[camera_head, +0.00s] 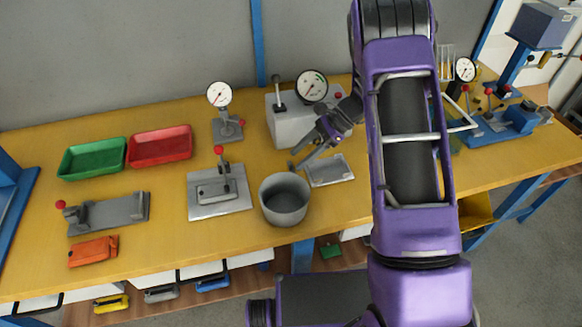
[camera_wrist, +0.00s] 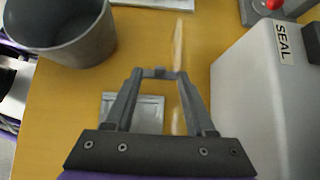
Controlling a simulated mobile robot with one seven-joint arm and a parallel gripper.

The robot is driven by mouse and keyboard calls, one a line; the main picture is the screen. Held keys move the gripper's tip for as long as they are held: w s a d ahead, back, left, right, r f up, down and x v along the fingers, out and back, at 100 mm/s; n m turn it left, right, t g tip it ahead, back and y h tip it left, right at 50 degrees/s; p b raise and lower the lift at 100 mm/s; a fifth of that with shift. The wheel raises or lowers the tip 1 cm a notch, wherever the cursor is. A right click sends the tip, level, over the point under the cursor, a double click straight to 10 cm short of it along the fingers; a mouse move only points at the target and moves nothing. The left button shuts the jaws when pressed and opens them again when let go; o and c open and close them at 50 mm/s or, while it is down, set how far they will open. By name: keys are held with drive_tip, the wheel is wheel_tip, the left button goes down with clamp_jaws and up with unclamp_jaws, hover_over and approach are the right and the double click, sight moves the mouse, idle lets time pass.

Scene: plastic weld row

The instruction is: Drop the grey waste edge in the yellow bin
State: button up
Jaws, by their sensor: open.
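My gripper (camera_head: 297,165) is above the bench, between the grey bucket and the shallow grey tray. In the wrist view my gripper (camera_wrist: 158,74) is open, its two dark fingers pointing away from the camera. A short grey piece spans between the fingertips; I cannot tell whether it is the waste edge or part of the fingers. A yellow bin (camera_head: 478,212) sits low at the right, below the bench top and partly hidden by my arm. No grey waste edge can be made out for certain in either view.
The grey bucket (camera_head: 284,204) stands left of the shallow grey tray (camera_head: 346,179). The white-grey box marked SEAL (camera_wrist: 245,100) rises close at the right of my gripper. Green (camera_head: 92,158) and red (camera_head: 160,146) trays, gauges and clamps occupy the left bench. My purple arm covers the right middle.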

sight(291, 166)
drive_tip(key=x, duration=0.2)
drive_tip(key=shift+a+f, duration=0.2)
clamp_jaws()
drive_tip(key=shift+r, duration=0.1)
